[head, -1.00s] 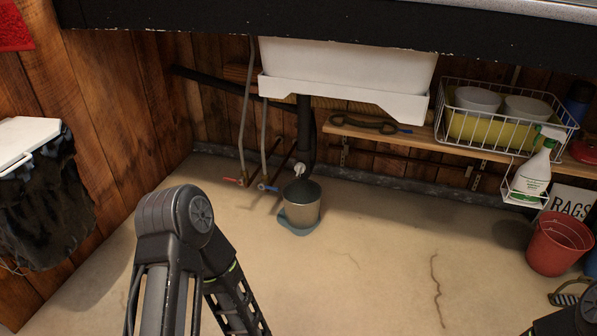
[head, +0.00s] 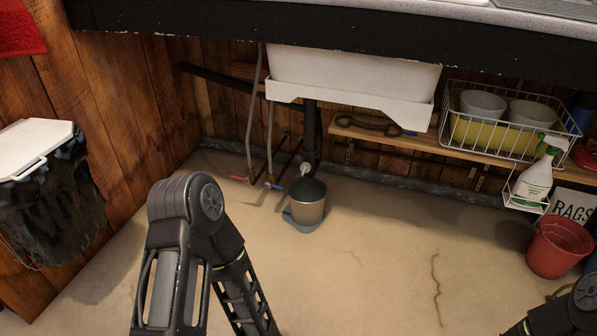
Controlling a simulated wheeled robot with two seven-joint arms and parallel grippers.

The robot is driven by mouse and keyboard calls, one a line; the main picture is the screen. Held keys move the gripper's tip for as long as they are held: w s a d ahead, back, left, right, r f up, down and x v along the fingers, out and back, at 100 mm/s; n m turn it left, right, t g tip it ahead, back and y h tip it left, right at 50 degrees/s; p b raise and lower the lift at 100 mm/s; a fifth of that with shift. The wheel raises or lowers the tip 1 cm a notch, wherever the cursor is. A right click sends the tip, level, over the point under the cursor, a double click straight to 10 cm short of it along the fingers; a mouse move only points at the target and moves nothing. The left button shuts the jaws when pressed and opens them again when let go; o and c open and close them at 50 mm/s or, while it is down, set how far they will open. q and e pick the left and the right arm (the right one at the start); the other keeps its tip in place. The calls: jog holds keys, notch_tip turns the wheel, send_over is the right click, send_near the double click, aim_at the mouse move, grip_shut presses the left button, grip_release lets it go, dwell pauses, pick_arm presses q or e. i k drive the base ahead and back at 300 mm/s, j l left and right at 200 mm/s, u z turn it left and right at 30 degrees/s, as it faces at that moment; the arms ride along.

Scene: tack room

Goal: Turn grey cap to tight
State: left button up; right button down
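A small pale grey fitting (head: 305,169), which looks like the grey cap, sits at the low end of the black drain pipe (head: 311,128) under the white sink (head: 352,84). It is just above and behind a metal bucket (head: 307,203). It is too small to tell how far it is turned. My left arm rises from the bottom left and bends down again, with its gripper below the frame. Only a piece of my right arm shows in the bottom right corner. Neither gripper is in view.
The bucket stands on a blue-grey cloth (head: 301,226). Red (head: 241,179) and blue (head: 272,186) valve handles are left of it. A wooden shelf (head: 423,140), wire basket (head: 500,152), spray bottle (head: 535,181) and red bucket (head: 557,248) are to the right. The middle floor is clear.

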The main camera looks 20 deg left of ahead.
aim_at(305, 167)
jog(key=i+l+u, duration=0.35)
jog(key=i, duration=0.25)
jog(key=i+l+u, duration=0.35)
jog(key=i+l, duration=0.1)
jog(key=i, duration=0.1)
